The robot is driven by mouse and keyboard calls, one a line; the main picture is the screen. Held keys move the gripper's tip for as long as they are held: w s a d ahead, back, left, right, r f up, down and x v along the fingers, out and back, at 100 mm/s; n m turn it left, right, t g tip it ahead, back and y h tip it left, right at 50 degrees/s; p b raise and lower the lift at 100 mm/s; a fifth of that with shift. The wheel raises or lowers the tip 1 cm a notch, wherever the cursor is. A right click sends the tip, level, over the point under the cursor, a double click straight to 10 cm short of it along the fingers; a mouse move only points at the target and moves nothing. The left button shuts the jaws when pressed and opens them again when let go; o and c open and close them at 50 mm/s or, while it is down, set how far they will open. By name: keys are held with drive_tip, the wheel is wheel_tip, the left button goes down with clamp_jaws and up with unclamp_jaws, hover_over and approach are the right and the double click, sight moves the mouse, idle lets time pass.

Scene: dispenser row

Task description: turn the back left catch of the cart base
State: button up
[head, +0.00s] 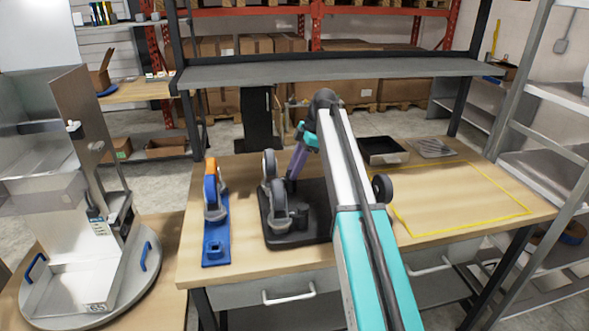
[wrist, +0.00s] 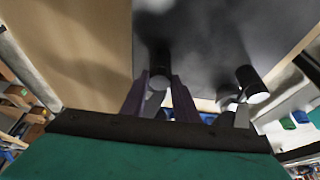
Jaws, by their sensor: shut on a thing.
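The cart base (head: 312,222) is a black plate lying on the workbench, with dark caster wheels standing up from it. One wheel (head: 270,164) is at its back left, one (head: 279,200) at its front left and one (head: 382,188) at the right. My gripper (head: 291,182) reaches down onto the plate just right of the left wheels. In the wrist view its purple fingers (wrist: 159,82) are closed around a small grey round-ended piece (wrist: 158,84), which appears to be the back left catch. My arm hides part of the plate's right side.
A blue fixture (head: 216,243) with an orange-topped part stands left of the cart base. A black tray (head: 383,152) and a grey mesh piece (head: 432,147) lie at the back right. The yellow-outlined area (head: 465,203) is clear. A shelf (head: 330,69) spans above the bench's back.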

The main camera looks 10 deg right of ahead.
drive_tip(key=o, duration=1.1)
drive_tip(key=shift+c, duration=0.2)
drive_tip(key=b+v, duration=0.2)
drive_tip(key=v, duration=1.1)
drive_tip(key=shift+d+r, duration=0.15)
drive_tip(key=shift+r, duration=0.2)
